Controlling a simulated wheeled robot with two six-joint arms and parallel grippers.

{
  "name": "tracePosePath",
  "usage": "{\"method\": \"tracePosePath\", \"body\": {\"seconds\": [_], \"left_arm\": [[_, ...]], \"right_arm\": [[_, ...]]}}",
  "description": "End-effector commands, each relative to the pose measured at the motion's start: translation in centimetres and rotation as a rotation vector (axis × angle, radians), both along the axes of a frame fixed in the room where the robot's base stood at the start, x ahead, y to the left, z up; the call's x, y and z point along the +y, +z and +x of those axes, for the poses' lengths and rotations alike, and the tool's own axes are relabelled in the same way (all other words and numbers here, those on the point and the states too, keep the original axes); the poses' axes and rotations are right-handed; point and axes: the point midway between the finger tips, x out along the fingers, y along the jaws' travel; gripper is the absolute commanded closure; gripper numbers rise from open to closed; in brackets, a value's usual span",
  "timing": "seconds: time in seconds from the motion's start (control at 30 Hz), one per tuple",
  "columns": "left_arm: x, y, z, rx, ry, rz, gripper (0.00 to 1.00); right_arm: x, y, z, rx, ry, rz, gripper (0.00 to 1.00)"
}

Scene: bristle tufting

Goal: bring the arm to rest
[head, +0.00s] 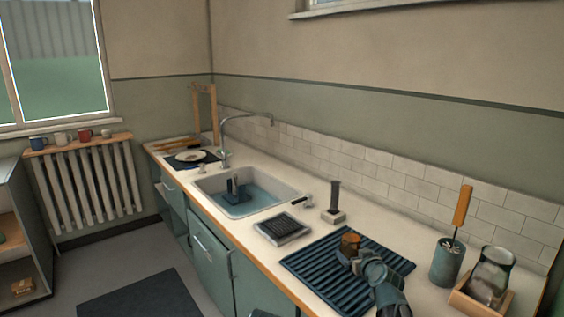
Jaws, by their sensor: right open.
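My right gripper (356,256) is in the lower right of the head view, low over a dark blue ribbed mat (312,265) on the counter. Its arm comes in from the bottom edge. The gripper is open. A small brown-orange block-like thing (350,243) is right at its fingertips, on or just above the mat. I cannot tell whether the fingers touch it. My left gripper is not in view.
A teal cup (447,262) with an orange-handled tool and a glass jar (492,270) in a wooden tray stand right of the arm. A dark pad (283,228), an upright dark post (334,200) and a sink (245,191) with water lie to the left.

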Motion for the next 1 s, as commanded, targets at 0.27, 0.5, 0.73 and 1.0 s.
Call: {"method": "tracePosePath", "body": {"seconds": [0.27,0.5,0.73,1.0], "left_arm": [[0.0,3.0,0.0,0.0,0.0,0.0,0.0],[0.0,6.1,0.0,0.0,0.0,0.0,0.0],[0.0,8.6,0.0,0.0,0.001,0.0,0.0],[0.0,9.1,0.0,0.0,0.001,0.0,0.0]], "right_arm": [[-0.3,3.0,0.6,0.0,0.001,0.001,0.0],[-0.3,6.1,0.6,0.0,0.001,0.001,0.0],[-0.3,8.6,0.6,0.0,0.001,0.001,0.0],[-0.3,9.1,0.6,0.0,0.001,0.001,0.0]]}}
